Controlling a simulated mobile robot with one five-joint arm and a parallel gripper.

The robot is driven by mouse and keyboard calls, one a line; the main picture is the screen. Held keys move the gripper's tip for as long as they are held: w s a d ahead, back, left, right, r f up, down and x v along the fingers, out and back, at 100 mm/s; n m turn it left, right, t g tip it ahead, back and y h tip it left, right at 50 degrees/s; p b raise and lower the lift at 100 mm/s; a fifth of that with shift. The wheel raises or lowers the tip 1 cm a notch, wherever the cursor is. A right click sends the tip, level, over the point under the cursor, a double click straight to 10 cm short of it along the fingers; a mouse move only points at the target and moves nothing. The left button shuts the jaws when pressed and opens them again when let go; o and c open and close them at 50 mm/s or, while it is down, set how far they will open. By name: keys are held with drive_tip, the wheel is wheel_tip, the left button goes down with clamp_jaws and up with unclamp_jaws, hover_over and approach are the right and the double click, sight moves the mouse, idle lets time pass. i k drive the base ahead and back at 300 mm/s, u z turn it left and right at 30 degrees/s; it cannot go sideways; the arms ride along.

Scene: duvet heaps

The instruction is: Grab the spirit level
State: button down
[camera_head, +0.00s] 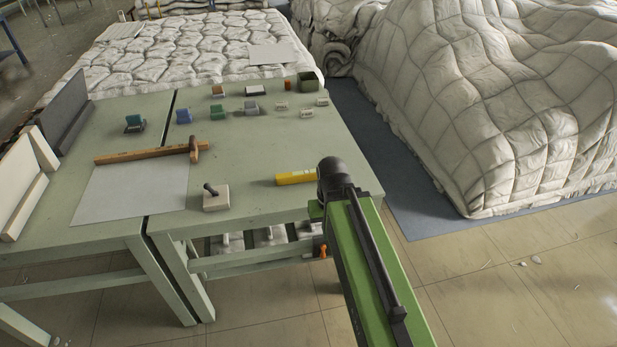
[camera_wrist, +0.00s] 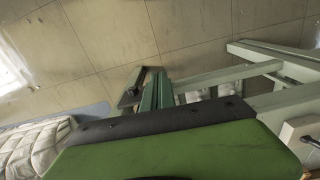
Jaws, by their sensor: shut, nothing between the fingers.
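A yellow bar, which looks like the spirit level (camera_head: 296,178), lies flat near the right front edge of the green table, just left of my arm's dark joint. Its right end is close to that joint in the picture, perhaps partly hidden by it. The wrist view does not show it. My gripper (camera_wrist: 148,88) is in the wrist view, shut and empty, with floor tiles and table legs behind it. In the head view my arm hides the gripper.
The pale green table (camera_head: 262,205) carries a wooden hammer-like tool (camera_head: 150,154), a grey sheet (camera_head: 130,195), a beige block with a dark handle (camera_head: 215,198) and several small items. A large duvet heap (camera_head: 500,100) stands right. Floor (camera_head: 500,290) is mostly clear at front right.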

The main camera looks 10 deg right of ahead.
sight(310, 175)
drive_tip(key=u, duration=0.55)
drive_tip(key=k, duration=0.15)
drive_tip(key=u, duration=2.8)
drive_tip(key=k, duration=1.4)
drive_tip(key=z, duration=0.95)
drive_tip(key=i, duration=0.55)
drive_tip(key=z, duration=0.75)
drive_tip(key=i, duration=1.1)
drive_tip(key=u, duration=0.25)
